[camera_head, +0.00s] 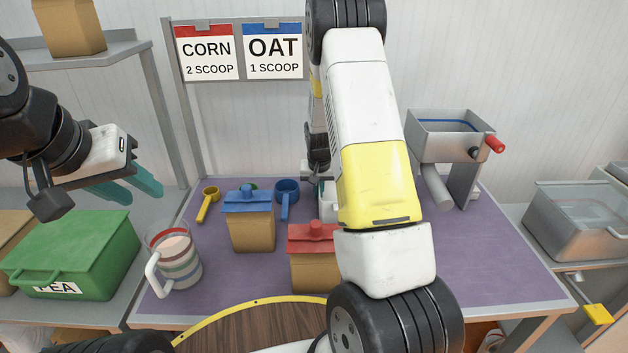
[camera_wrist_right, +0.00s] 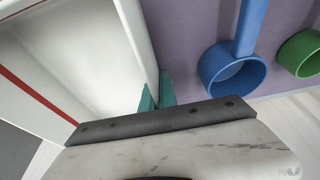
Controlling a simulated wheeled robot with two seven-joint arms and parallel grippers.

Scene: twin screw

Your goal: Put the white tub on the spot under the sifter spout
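The white tub (camera_head: 327,207) is mostly hidden behind my right arm in the head view. In the right wrist view the tub (camera_wrist_right: 85,50) fills the left side, with a red stripe on its wall. My right gripper (camera_wrist_right: 157,93) has its teal fingers close together, one on each side of the tub's wall at the rim, and appears shut on it. The grey sifter (camera_head: 445,128) stands at the back right, its spout (camera_head: 437,188) pointing down to the purple mat. No marked spot is discernible under the spout. My left gripper (camera_head: 130,187) is open and empty above the green bin.
Blue-lidded (camera_head: 249,225) and red-lidded (camera_head: 314,255) boxes, a striped jug (camera_head: 175,258), a yellow scoop (camera_head: 208,204) and a blue scoop (camera_head: 287,192) stand on the purple mat (camera_head: 490,260). A green scoop (camera_wrist_right: 300,52) is beside the blue one. The mat's right front is clear.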

